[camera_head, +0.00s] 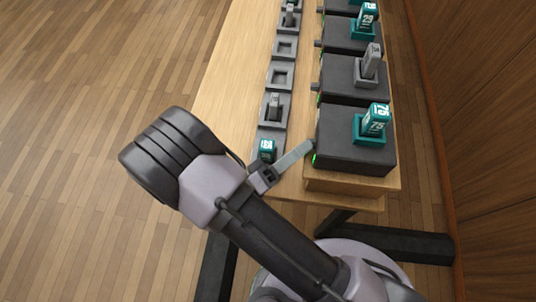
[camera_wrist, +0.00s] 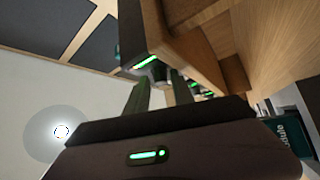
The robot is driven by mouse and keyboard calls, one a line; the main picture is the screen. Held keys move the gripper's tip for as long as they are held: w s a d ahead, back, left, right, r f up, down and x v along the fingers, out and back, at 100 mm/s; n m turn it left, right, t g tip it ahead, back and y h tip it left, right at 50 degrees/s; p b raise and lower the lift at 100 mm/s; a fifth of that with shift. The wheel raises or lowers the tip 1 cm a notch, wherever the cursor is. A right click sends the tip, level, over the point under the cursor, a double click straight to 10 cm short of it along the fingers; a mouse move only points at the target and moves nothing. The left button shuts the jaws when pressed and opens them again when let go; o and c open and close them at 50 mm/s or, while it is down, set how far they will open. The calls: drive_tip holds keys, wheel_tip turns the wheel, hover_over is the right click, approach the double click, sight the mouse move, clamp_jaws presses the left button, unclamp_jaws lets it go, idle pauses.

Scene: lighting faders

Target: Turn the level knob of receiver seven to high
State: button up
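The nearest receiver is a black box (camera_head: 345,150) at the near end of the row on the table, with a green light on its left face. In the wrist view this receiver (camera_wrist: 130,32) has a lit green strip and a small dark knob (camera_wrist: 159,72). My gripper (camera_head: 308,147) is at that left face. In the wrist view the tips of my gripper (camera_wrist: 162,80) are on either side of the knob, with a narrow gap between the fingers. I cannot tell whether they touch it. No number on the receiver itself is readable, nor is the knob's setting.
More black receivers (camera_head: 340,82) with side knobs line up behind. A teal block (camera_head: 375,122) with white digits stands on the nearest one. Left of them runs a row of grey sockets (camera_head: 281,77), some holding small units. The wooden tabletop (camera_head: 225,85) is bare at left.

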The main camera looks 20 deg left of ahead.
drive_tip(key=p+v, duration=0.3)
drive_tip(key=v, duration=1.4)
drive_tip(key=shift+s, duration=0.25)
drive_tip(key=shift+o, duration=0.4)
